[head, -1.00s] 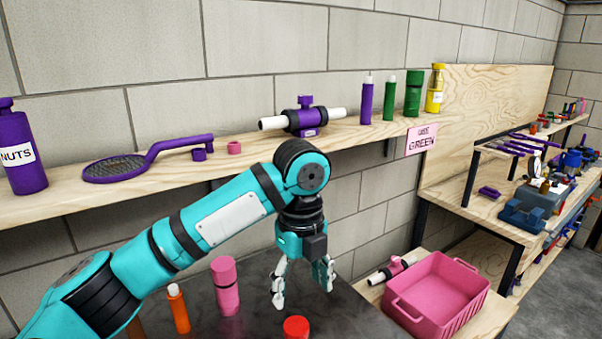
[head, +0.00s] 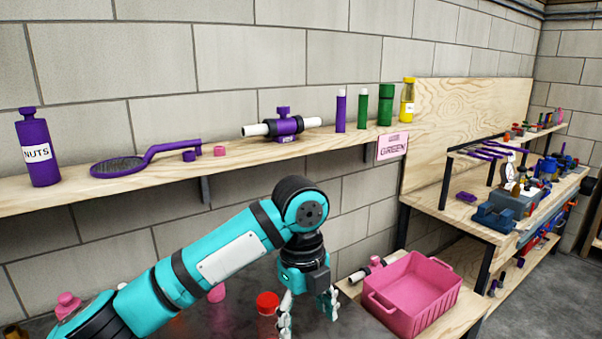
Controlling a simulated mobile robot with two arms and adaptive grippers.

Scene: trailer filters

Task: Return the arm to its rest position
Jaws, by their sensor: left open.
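My left arm comes in from the lower left in teal and black, bent at the elbow near the middle of the head view. Its gripper (head: 309,312) points down with its two silver fingers apart and nothing between them. It hangs over the dark table (head: 240,300), just right of a red round cap (head: 268,303). The fingertips are near the bottom of the view. My right gripper does not show.
A pink bin (head: 425,292) stands right of the gripper on a wooden bench. Behind it, a wall shelf (head: 150,180) holds a purple NUTS bottle (head: 38,150), a purple strainer (head: 125,165), a pipe filter (head: 283,125) and several upright bottles. A pink bottle (head: 217,292) is partly hidden by my arm.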

